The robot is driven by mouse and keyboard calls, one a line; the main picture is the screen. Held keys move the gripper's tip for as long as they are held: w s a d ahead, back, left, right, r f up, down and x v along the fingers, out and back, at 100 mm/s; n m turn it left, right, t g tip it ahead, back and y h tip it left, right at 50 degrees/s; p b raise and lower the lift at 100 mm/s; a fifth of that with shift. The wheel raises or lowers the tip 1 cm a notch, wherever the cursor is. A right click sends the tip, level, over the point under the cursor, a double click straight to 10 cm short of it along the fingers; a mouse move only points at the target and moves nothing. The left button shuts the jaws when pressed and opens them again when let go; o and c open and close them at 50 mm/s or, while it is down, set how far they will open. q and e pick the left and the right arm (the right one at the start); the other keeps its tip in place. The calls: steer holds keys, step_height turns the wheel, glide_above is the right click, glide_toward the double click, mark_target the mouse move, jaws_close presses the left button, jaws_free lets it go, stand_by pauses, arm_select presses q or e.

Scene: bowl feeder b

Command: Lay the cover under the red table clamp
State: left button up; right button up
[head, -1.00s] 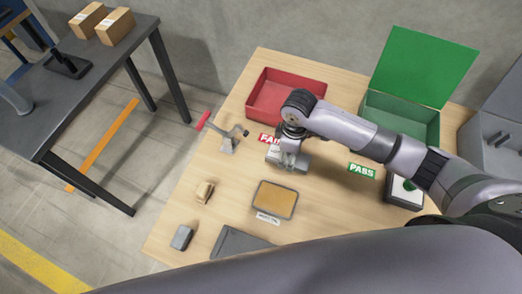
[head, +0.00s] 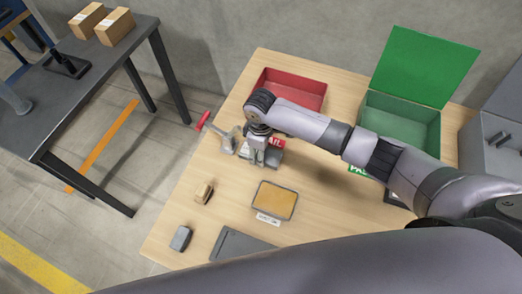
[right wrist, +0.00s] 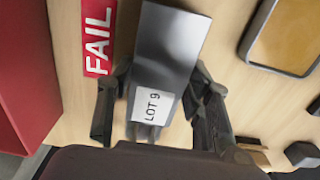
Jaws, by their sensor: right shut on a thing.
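The cover is a flat grey piece (right wrist: 172,45) with a white "LOT 9" label, between the fingers of my right gripper (right wrist: 155,105) in the right wrist view. My right gripper (head: 260,152) is shut on the cover (head: 271,158) in the head view, partly hiding it. The table clamp (head: 224,142) with its red handle (head: 203,120) stands at the table's left edge, just left of my right gripper. I cannot tell how high the cover is above the table. The clamp's jaw gap is too small to make out. My left gripper is not in view.
A red bin (head: 311,94) stands behind my right arm, and an open green box (head: 405,118) stands to the right. The red FAIL label (right wrist: 97,38) lies beside the cover. A framed tan tray (head: 257,190) and small blocks (head: 203,193) (head: 181,238) lie nearer me.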

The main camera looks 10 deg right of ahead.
steer(key=shift+f, duration=0.15)
steer(key=o, duration=1.4)
steer(key=shift+o, duration=0.2)
step_height(320, 180, up, 12)
steer(key=p, duration=0.1)
steer(key=shift+r, duration=0.2)
steer(key=shift+f, duration=0.1)
